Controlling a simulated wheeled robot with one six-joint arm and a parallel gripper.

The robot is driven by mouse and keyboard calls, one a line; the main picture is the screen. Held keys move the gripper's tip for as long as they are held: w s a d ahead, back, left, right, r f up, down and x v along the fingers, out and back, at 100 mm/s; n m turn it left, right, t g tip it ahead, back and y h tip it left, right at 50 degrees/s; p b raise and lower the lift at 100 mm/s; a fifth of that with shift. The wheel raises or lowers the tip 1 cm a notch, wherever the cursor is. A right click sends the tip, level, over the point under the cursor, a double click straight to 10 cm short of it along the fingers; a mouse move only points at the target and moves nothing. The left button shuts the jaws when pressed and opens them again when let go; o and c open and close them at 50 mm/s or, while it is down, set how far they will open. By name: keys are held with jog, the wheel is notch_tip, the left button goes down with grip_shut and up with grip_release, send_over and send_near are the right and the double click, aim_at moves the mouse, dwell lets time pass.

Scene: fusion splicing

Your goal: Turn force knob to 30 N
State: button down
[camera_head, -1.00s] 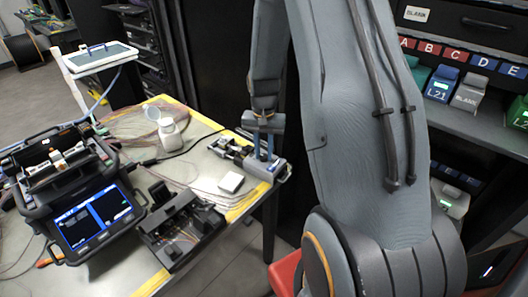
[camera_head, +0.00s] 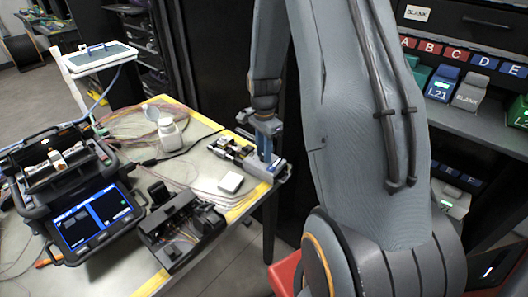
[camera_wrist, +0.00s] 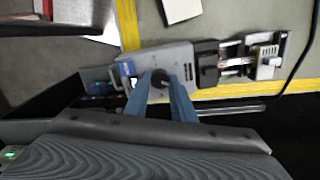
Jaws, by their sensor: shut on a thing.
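My gripper (camera_head: 266,146) points down over a small grey device (camera_head: 268,172) at the right corner of the table. In the wrist view, the two blue fingers of my gripper (camera_wrist: 164,82) reach onto the grey device (camera_wrist: 181,56) and are shut on a dark round knob (camera_wrist: 159,77) on its top. The knob is partly hidden between the fingertips. The device has a blue-lit display (camera_wrist: 126,68) at its left end. The reading on it is too small to make out. A clamp-like mechanism (camera_wrist: 262,60) stands at its right end.
A fusion splicer (camera_head: 75,195) with a lit screen stands at the left. A shelf unit (camera_head: 470,125) stands at the right, behind my arm.

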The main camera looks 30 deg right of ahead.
jog(key=shift+w+r+m, duration=0.1)
jog(key=shift+m, duration=0.2)
jog(key=c, duration=1.5)
grip_release()
jog(key=shift+r+b, duration=0.95)
jog(key=shift+r, duration=2.9)
jog(key=s+a+r+n, duration=0.1)
jog(key=s+a+n, duration=0.4)
jog(key=s+a+r+n, duration=0.1)
jog(key=s+a+n, duration=0.4)
jog(key=n, duration=0.1)
jog(key=s+a+r+n+t, duration=0.1)
jog(key=s+a+n, duration=0.3)
jog(key=s+n, duration=0.1)
jog(key=shift+s+a+r+n, duration=0.1)
jog(key=shift+s+a+n, duration=0.25)
jog(key=shift+n, duration=0.25)
